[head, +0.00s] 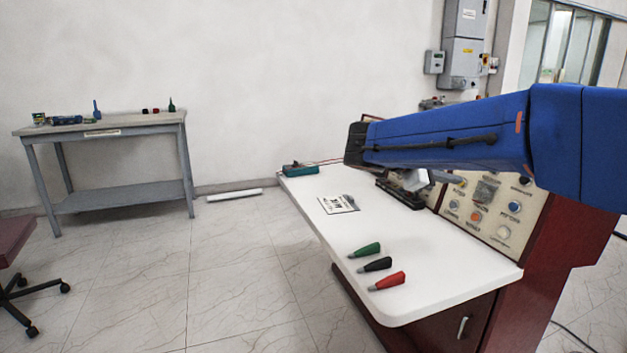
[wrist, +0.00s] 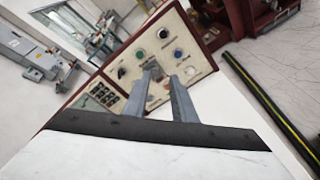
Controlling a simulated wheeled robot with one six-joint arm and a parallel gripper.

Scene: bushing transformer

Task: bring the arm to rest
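My blue arm (head: 450,135) reaches in from the right in the head view, over the right part of the white desk top (head: 310,215). My gripper shows only partly under the arm's end, in front of the control panel (head: 490,210). In the wrist view, the two grey fingers of my gripper (wrist: 161,77) stand apart with nothing between them, so it is open and empty. Behind them is the panel (wrist: 130,68) with its knobs and buttons.
Green (head: 366,250), black (head: 376,264) and red (head: 388,281) cone-shaped pieces lie near the desk's front. A printed card (head: 338,204) and a teal device (head: 300,169) lie farther back. A grey side table (head: 105,125) stands at left. Bare floor separates them.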

